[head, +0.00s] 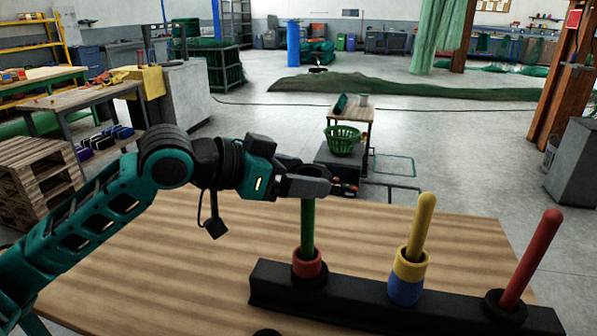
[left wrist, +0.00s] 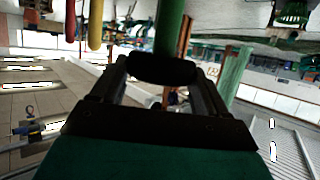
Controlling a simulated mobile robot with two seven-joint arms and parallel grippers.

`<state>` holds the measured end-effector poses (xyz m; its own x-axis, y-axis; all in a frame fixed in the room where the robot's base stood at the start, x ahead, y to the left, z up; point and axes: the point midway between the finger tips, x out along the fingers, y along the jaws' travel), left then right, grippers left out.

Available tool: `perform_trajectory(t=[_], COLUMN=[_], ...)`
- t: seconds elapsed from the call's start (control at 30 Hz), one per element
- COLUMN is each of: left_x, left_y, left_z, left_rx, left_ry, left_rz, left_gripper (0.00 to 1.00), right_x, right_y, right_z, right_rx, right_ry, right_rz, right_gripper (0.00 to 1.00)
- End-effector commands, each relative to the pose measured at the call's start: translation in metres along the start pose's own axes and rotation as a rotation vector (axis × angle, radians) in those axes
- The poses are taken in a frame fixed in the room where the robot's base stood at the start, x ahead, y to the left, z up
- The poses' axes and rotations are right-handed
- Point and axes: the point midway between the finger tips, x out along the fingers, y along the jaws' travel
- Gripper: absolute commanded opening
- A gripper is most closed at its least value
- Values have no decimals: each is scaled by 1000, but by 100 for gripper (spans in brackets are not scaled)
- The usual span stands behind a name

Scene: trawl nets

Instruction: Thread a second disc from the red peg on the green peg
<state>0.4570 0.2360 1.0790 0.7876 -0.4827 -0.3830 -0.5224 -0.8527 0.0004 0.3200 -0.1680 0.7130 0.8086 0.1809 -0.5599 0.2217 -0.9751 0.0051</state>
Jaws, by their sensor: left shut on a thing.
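The green peg (head: 307,228) stands on a black bar, with a red disc (head: 309,264) low on it. My left gripper (head: 308,184) is at the top of this peg. It is shut on a dark disc (left wrist: 163,68), which shows between the fingertips in the left wrist view. The green peg (left wrist: 168,25) meets the disc there; I cannot tell whether it passes through. The yellow peg (head: 423,225) carries a yellow disc (head: 410,264) above a blue disc (head: 404,290). The red peg (head: 532,258) leans right in the picture, with a black ring (head: 505,304) at its foot. My right gripper is out of view.
The black bar (head: 350,303) lies across the wooden table (head: 180,275). The tabletop left of the bar is mostly clear. A small dark thing (head: 267,332) shows at the bottom edge. A cart with a green basket (head: 342,140) stands beyond the table.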

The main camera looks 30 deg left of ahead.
Motion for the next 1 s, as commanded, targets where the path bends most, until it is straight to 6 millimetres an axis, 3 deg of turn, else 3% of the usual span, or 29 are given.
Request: perform_trajectory(t=[0.2,0.23,0.47,0.77,1.0], left_x=[0,0,0,-2,-21], left_y=[0,0,0,0,-1], left_z=[0,0,0,0,2], left_rx=[0,0,0,0,1], left_ry=[1,1,1,-1,-4], left_rz=[0,0,0,-1,-2], left_gripper=[41,78,100,100,100], right_x=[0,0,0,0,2], right_y=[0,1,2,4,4], right_z=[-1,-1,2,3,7], right_rx=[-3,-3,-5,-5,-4], right_ry=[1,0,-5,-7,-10], right_rz=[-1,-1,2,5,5], right_gripper=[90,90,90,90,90])
